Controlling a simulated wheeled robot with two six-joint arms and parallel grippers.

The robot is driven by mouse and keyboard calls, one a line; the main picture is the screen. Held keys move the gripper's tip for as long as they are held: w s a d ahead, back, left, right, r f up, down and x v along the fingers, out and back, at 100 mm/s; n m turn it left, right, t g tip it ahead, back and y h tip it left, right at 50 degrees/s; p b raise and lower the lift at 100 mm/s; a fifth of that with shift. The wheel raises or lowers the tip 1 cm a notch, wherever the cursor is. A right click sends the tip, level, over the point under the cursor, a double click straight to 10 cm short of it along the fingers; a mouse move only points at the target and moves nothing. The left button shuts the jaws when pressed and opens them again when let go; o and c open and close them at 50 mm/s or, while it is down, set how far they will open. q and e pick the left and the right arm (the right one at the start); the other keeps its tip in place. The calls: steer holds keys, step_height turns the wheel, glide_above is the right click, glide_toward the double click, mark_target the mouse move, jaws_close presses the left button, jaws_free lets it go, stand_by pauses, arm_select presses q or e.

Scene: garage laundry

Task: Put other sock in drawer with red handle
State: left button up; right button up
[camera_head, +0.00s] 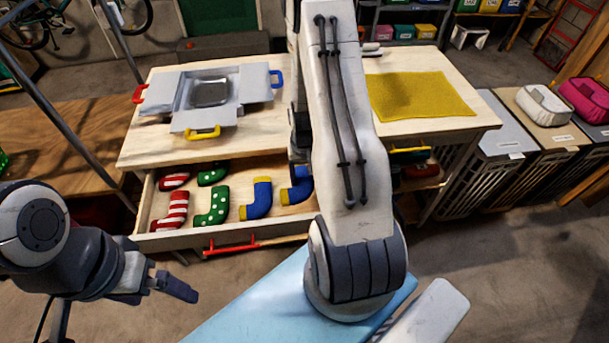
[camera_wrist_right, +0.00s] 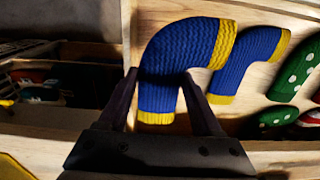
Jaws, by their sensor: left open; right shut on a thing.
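My right gripper (camera_wrist_right: 165,105) is shut on a blue knit sock (camera_wrist_right: 175,65) with yellow ends. The held sock is in or just over the open drawer (camera_head: 185,241); I cannot tell if it touches the bottom. It partly shows in the head view (camera_head: 298,188), where my right arm hides most of the gripper. A second blue and yellow sock (camera_head: 257,199) lies beside it, also in the wrist view (camera_wrist_right: 250,62). A red handle (camera_head: 231,246) shows at the drawer front. My left gripper (camera_head: 172,287) is open and empty, in front of the drawer.
Red striped socks (camera_head: 171,211) and green dotted socks (camera_head: 212,205) lie in the same drawer. Another open compartment (camera_wrist_right: 40,85) with coloured items is on the right side of the table. A grey tray box (camera_head: 210,95) and a yellow cloth (camera_head: 420,95) lie on the tabletop.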

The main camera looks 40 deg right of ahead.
mark_target(305, 179)
steer(key=shift+f, duration=0.1)
steer(key=shift+f+b, duration=0.5)
steer(key=shift+f, duration=0.05)
steer(key=o, duration=1.3)
steer(key=shift+o, duration=0.2)
steer(key=shift+r, duration=0.2)
step_height(305, 179, up, 13)
steer(key=shift+f, duration=0.15)
